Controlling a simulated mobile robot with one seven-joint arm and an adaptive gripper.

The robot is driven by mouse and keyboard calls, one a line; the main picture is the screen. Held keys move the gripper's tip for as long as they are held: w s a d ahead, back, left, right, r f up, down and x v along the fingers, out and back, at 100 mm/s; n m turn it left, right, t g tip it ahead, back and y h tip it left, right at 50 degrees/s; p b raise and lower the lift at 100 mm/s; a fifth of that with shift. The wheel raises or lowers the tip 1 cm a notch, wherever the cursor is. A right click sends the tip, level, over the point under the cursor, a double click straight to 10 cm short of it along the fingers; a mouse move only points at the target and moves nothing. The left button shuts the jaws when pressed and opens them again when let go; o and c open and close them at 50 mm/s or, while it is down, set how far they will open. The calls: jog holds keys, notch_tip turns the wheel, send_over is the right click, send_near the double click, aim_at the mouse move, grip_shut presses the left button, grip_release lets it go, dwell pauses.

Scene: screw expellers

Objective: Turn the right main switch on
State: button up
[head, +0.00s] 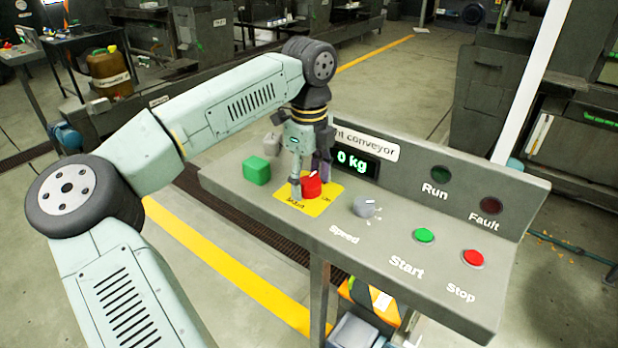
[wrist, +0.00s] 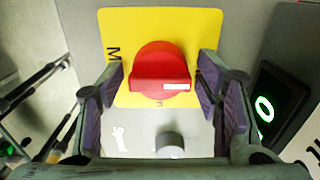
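The main switch is a red rotary knob (head: 311,187) on a yellow plate (head: 322,207) on the sloped panel. In the wrist view the knob (wrist: 160,70) carries a white mark at its lower right, lying about level in the picture. My gripper (head: 309,178) is open at the switch, pointing down at it. In the wrist view its two purple-padded fingers (wrist: 162,82) stand on the left and right of the knob, with a gap visible on the left; contact on the right cannot be told. Part of the plate's lettering is hidden.
The panel also carries a grey speed knob (head: 365,206), a green start button (head: 424,236), a red stop button (head: 473,258), dark run (head: 440,174) and fault (head: 491,205) lamps, and a display (head: 352,161) reading 0 kg. A green block (head: 257,170) sits left of the switch.

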jog(key=c, duration=1)
jog(key=shift+o, duration=0.2)
jog(key=m+b, duration=0.2)
jog(key=m, duration=0.2)
jog(key=shift+f, duration=0.1)
jog(key=m, duration=0.4)
jog(key=shift+m+b, duration=0.3)
jog(key=shift+b, duration=0.1)
jog(key=m, duration=0.4)
jog(key=shift+m, duration=2.7)
